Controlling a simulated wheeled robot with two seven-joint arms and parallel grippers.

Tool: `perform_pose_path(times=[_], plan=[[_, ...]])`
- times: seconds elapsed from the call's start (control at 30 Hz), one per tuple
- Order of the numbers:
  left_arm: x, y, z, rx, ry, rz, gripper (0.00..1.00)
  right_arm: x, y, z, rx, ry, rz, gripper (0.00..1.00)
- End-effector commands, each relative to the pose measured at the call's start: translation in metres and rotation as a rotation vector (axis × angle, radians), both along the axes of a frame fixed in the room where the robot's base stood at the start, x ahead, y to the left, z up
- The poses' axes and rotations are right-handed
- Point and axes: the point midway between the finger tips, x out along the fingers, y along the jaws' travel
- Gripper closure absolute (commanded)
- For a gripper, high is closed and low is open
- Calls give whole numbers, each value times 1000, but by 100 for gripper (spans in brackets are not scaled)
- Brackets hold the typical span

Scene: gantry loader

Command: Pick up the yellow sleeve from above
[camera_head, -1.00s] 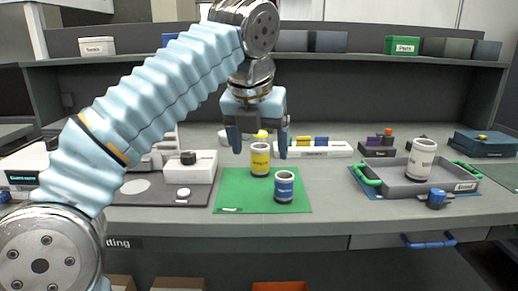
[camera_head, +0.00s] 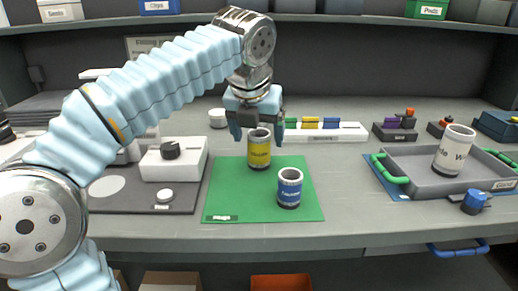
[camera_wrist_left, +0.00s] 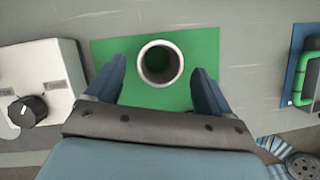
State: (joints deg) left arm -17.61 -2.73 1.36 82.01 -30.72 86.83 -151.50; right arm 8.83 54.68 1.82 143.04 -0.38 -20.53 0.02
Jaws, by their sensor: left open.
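The yellow sleeve (camera_head: 259,152) stands upright on the green mat (camera_head: 229,190). My left gripper (camera_head: 257,134) is open above it, pointing down, with a finger on each side of the sleeve's top. In the left wrist view the sleeve's pale round rim (camera_wrist_left: 160,84) lies between the two spread fingers, with a gap on both sides. Its yellow side is hidden there. A blue sleeve (camera_head: 289,190) stands upright on the mat, nearer and to the right; the wrist view does not show it. My right gripper is not in view.
A white box with a black knob (camera_head: 172,163) is left of the mat. A grey tray (camera_head: 425,182) with green handles holds a white sleeve (camera_head: 453,152) at the right. A white rack (camera_head: 345,132) with coloured pieces stands behind. Bare bench lies between mat and tray.

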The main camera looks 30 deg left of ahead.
Motion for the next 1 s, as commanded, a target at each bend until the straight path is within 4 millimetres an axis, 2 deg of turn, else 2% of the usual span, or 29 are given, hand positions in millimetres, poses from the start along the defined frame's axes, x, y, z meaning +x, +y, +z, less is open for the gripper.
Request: perform_pose_path(times=[0.17,0.4,0.67,0.77,1.0], plan=[[7,3,-15,0,2,1,18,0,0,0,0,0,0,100],[22,8,-47,-1,2,0,18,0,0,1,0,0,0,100],[24,9,-51,-1,0,1,18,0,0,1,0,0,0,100],[24,9,-51,-1,0,0,31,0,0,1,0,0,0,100],[24,9,-51,-1,0,0,67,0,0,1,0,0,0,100]])
